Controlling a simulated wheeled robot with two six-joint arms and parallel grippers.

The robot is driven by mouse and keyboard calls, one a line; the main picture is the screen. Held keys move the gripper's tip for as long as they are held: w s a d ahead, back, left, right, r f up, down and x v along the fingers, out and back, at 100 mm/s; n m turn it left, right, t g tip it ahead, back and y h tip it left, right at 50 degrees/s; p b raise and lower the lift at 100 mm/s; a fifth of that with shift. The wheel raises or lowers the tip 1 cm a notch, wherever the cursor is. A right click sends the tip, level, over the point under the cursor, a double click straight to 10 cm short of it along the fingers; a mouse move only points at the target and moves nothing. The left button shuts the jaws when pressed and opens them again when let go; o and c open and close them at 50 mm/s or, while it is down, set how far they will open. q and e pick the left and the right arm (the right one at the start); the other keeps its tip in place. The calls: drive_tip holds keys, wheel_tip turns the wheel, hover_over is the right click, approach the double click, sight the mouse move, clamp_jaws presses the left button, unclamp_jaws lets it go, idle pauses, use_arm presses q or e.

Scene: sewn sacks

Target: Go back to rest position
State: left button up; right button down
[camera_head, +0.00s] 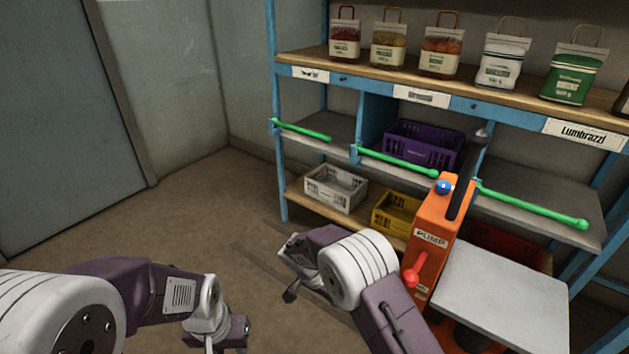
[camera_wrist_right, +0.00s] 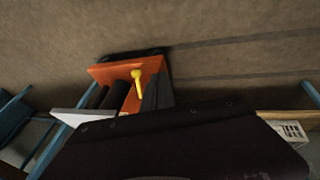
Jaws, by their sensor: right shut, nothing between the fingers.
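My left arm comes in at the lower left of the head view, with its gripper (camera_head: 238,334) low over the floor at the bottom edge. Its fingers are too small and dark to read. My right arm reaches in from the bottom middle and bends to the left. Its gripper (camera_head: 290,292) hangs over bare floor, shut and empty, left of the orange pump unit (camera_head: 432,240). In the right wrist view a dark part of my own arm fills the lower middle, and the fingertips do not show clearly.
The orange pump unit, with a white platform (camera_head: 500,300), stands close right of my right arm; its orange body shows in the wrist view (camera_wrist_right: 118,72). Behind is a blue shelf rack (camera_head: 278,180) with bagged goods, green bars and crates. Floor at the left (camera_head: 190,220) is clear.

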drive_tip(key=s+d+r+m+y, duration=0.2)
drive_tip(key=s+d+r, duration=0.3)
drive_tip(key=d+r, duration=0.65)
drive_tip(key=s+d+f+n+y, duration=0.15)
drive_tip(key=s+n, duration=0.45)
drive_tip(key=s, duration=0.8)
wheel_tip(320, 180, up, 30)
drive_tip(key=w+n+y+p, duration=0.1)
drive_tip(key=n+p, duration=0.2)
drive_tip(key=p, duration=2.7)
drive_tip(key=shift+a+p, duration=0.2)
drive_tip(key=shift+p, duration=0.15)
